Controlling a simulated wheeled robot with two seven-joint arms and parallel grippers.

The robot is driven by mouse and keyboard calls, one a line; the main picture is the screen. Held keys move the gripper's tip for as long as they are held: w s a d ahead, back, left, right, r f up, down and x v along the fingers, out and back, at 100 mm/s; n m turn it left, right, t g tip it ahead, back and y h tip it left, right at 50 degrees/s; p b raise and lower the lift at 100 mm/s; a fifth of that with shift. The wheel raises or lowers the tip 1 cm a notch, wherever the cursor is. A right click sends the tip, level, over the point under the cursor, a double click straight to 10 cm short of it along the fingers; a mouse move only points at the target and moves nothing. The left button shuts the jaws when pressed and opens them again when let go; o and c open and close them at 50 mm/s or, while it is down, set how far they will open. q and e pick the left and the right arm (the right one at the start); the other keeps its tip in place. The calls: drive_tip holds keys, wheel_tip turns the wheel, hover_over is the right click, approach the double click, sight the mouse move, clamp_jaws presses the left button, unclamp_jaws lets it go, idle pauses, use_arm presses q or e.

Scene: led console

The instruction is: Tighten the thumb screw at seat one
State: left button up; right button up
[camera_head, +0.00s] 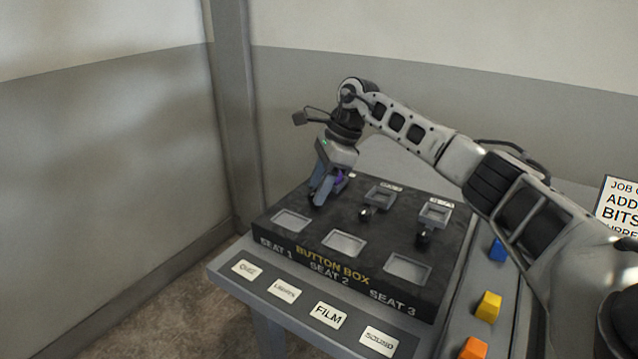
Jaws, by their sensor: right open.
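The black button box (385,287) stands on the console, with its front edge lettered SEAT 1, SEAT 2 and SEAT 3. My right gripper (321,191) reaches down over the back of the seat one column, its blue-grey fingers pointing at the box top. It is open. A small purple thing (340,181) shows beside the fingers, partly covered by them. The thumb screw at seat one is hidden behind the fingers; I cannot tell whether they touch it. Dark knobs show at seat two (365,213) and seat three (424,238). My left gripper is out of view.
Square recesses lie along the box front, by seat one (291,220), seat two and seat three. Labels such as FILM (328,315) line the console's front ledge. Blue (497,250), yellow (488,306) and orange (473,349) blocks stand at the right. A sign (618,205) is behind my arm.

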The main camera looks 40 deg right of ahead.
clamp_jaws()
